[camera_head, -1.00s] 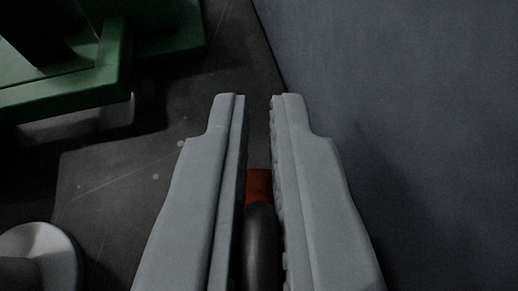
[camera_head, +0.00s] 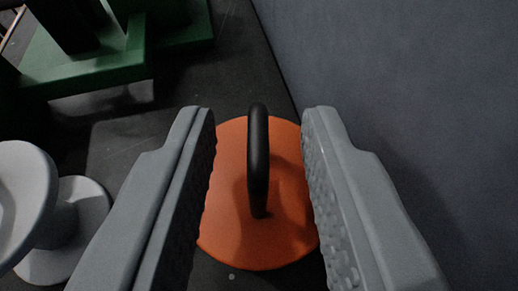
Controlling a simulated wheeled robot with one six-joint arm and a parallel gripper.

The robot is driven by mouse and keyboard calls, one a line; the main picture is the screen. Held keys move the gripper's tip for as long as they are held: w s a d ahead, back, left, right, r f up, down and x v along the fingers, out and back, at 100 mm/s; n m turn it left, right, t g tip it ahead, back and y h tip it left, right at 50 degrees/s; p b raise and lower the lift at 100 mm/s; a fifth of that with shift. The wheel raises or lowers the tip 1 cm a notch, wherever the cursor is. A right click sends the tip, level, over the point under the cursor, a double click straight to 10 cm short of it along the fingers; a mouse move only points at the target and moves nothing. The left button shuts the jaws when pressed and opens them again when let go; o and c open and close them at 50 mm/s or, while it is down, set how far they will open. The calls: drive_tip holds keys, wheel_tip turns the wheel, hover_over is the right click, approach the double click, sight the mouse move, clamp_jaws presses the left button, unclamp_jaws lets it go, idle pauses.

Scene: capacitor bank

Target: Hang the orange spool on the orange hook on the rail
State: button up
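An orange spool (camera_head: 230,233) with a round orange face shows in the middle of the head camera view. A black curved handle (camera_head: 258,160) stands up from its face. My gripper (camera_head: 259,112) is open, with one grey finger on each side of the handle. There is a gap between each finger and the handle. The fingers hide parts of the spool's left and right edges. The orange hook and the rail are not in view.
A grey spool-like object (camera_head: 70,225) stands at the lower left. A green frame (camera_head: 85,70) is at the upper left. A blue-grey wall or panel (camera_head: 420,90) fills the right side.

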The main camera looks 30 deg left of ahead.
drive_tip(key=v, duration=0.3)
drive_tip(key=shift+r, duration=0.2)
wheel_tip(320, 180, up, 8)
hover_over(255, 268)
drive_tip(key=shift+d+f, duration=0.1)
drive_tip(key=shift+f, duration=0.15)
